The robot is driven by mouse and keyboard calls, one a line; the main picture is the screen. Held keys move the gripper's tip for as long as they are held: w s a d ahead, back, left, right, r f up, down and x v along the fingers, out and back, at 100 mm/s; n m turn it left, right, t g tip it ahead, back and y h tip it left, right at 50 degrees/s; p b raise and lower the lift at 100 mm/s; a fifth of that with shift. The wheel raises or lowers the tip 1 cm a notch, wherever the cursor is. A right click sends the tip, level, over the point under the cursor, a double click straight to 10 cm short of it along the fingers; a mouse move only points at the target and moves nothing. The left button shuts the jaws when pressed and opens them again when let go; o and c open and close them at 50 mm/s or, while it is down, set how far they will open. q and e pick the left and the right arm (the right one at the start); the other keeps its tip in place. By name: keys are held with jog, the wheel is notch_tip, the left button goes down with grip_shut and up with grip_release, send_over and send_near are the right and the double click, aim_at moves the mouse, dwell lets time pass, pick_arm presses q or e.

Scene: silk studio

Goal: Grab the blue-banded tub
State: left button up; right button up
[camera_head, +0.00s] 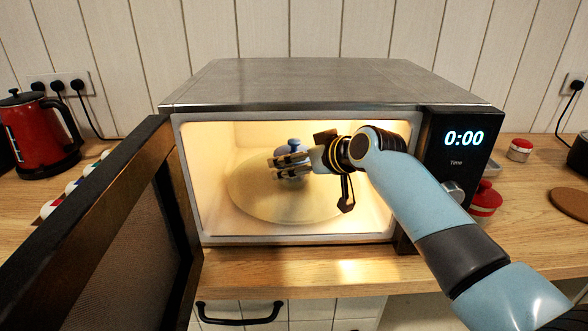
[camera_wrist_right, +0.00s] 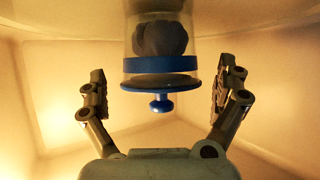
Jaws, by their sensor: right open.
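The blue-banded tub (camera_wrist_right: 161,65) is clear, with a blue band, a blue lid with a knob, and dark round contents. It appears upside down in the right wrist view. In the head view only its blue top (camera_head: 291,145) shows clearly, inside the lit microwave; my gripper hides most of the rest. My right gripper (camera_head: 273,167) reaches into the microwave from the right. Its fingers are open, one on each side of the tub in the wrist view, with visible gaps. My left gripper is not in view.
The microwave (camera_head: 300,85) has its door (camera_head: 110,240) swung open to the left. The pale turntable (camera_head: 245,195) has free room around the tub. A red kettle (camera_head: 40,140) stands at left; red-lidded jars (camera_head: 485,200) stand at right.

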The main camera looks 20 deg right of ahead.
jog(key=shift+x, duration=0.9)
jog(key=shift+s, duration=0.1)
jog(key=shift+c, duration=0.3)
jog(key=c, duration=1.3)
